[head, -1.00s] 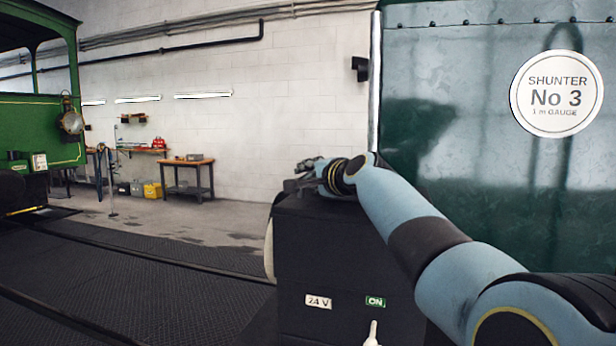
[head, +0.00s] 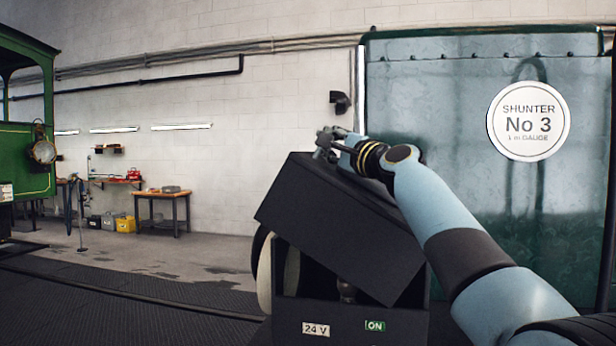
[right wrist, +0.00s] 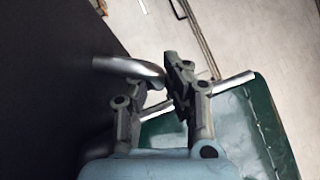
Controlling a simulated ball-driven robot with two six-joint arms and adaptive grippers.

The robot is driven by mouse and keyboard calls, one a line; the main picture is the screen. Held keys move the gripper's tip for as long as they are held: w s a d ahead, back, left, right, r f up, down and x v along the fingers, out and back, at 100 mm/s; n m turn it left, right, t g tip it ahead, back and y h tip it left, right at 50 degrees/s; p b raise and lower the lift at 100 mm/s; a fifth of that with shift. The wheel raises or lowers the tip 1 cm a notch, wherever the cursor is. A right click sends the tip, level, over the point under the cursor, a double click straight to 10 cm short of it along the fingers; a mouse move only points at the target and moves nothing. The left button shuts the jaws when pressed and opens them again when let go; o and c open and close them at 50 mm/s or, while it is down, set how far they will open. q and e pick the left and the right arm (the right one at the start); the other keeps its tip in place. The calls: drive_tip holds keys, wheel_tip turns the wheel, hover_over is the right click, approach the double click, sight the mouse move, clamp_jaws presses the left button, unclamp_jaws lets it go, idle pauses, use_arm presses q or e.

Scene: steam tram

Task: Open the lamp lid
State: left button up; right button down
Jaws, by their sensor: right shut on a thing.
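The lamp is a black box (head: 350,318) with a "24 V" label and a green "ON" label. Its black lid (head: 335,225) is tilted up, and a gap shows the lamp's inside, with a small fitting (head: 346,290). My right gripper (head: 325,145) is at the raised upper edge of the lid. In the right wrist view the right gripper (right wrist: 160,85) is shut on a curved silver handle (right wrist: 118,66) beside the dark lid face (right wrist: 50,90). My left gripper is in neither view now.
The green shunter body (head: 440,110) with a round "SHUNTER No 3" plate (head: 528,120) stands close behind my right arm. A workbench (head: 162,195) and a green locomotive (head: 25,130) stand far left. The floor between is mostly open.

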drive_tip(key=s+d+r+m+t+h+b, duration=0.2)
drive_tip(key=d+r+m+h, duration=0.1)
drive_tip(key=d+m, duration=0.2)
drive_tip(key=s+d+r+m+t+h+b, duration=0.2)
drive_tip(key=d+m, duration=0.3)
drive_tip(key=d, duration=0.3)
drive_tip(key=s+d+r+m+t+h+b, duration=0.2)
drive_tip(key=d+r+m+t+h+b, duration=0.1)
drive_tip(key=d+m, duration=0.3)
drive_tip(key=shift+s+d+r+t+h, duration=0.35)
drive_tip(key=shift+d+r+t+h, duration=0.1)
drive_tip(key=shift+d+h, duration=0.4)
drive_tip(key=c, duration=1.6)
unclamp_jaws()
drive_tip(key=shift+c, duration=0.2)
drive_tip(key=shift+w+f, duration=0.1)
